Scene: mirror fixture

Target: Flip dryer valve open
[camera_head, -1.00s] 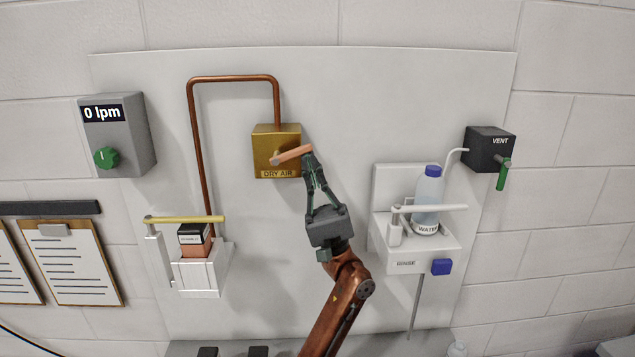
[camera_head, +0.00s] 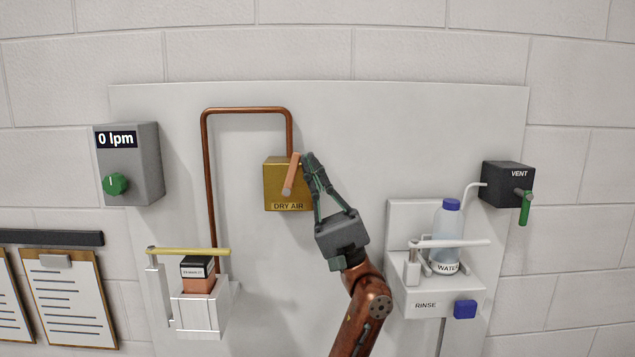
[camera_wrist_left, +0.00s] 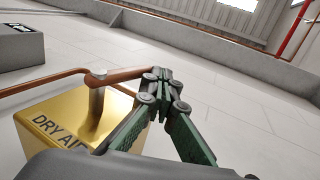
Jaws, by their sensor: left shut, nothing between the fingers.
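The dryer valve is a gold box (camera_head: 283,190) marked DRY AIR on the wall panel. Its copper-coloured lever (camera_head: 292,174) stands steeply, leaning a little right at its top end. My left gripper (camera_head: 307,156) is shut and empty, with its fingertips just right of the lever's upper end. In the left wrist view the gold box (camera_wrist_left: 62,125) is at lower left, the lever (camera_wrist_left: 122,76) runs right toward the shut fingertips (camera_wrist_left: 160,75), and they look close to or touching its end; I cannot tell which. My right gripper is not in view.
A copper pipe (camera_head: 207,165) runs from the gold box to a cartridge holder (camera_head: 200,312) with a yellow bar. A flow meter (camera_head: 130,165) reads 0 lpm. A rinse station (camera_head: 425,298) with a water bottle and the VENT box (camera_head: 508,183) are at right.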

